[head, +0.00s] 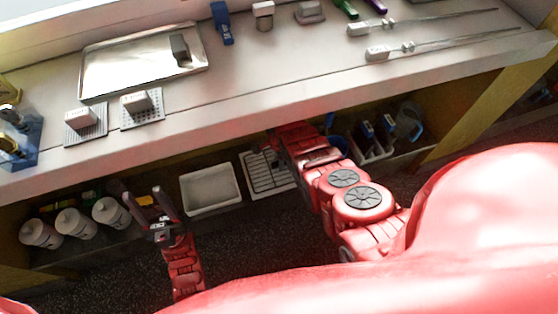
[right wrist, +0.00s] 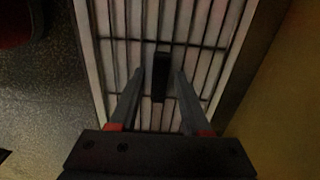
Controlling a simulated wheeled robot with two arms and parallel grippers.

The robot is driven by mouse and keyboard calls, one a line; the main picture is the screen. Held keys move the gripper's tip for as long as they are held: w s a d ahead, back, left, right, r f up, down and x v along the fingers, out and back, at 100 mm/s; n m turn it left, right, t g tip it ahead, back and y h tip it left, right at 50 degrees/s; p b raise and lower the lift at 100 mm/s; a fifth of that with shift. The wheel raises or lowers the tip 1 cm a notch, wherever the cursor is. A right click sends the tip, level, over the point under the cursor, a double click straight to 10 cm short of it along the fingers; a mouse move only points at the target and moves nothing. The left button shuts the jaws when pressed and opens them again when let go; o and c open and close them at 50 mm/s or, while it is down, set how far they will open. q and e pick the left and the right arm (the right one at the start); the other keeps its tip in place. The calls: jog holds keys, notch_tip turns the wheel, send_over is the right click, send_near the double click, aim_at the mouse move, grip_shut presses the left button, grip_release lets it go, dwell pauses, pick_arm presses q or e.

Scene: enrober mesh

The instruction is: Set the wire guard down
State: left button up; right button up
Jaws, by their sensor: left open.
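The wire guard (head: 262,182), a grid of dark wires over a pale surface, lies on the lower shelf in the head view, partly hidden by my right arm. It fills the middle of the right wrist view (right wrist: 205,45), with a black upright handle (right wrist: 161,75) on it. My right gripper (right wrist: 159,75) is open, with one finger on each side of the handle and a visible gap on both sides. In the head view the right fingers are hidden by the arm. My left gripper (head: 144,194) is open and empty, in front of the lower shelf.
A white tray (head: 210,190) stands left of the guard. Several white containers (head: 75,224) stand further left. A white bin (head: 371,146) with blue items is to the right. The counter (head: 270,80) above overhangs the shelf and carries a metal tray (head: 130,68) and tools.

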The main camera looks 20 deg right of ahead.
jog(key=shift+r, duration=0.15)
notch_tip(320, 180, up, 3)
jog(key=p, duration=0.2)
jog(key=shift+p, duration=0.35)
notch_tip(320, 180, up, 2)
jog(key=shift+r+p, duration=0.2)
jog(key=shift+p, duration=0.3)
jog(key=shift+r, duration=1)
jog(key=shift+s, duration=0.1)
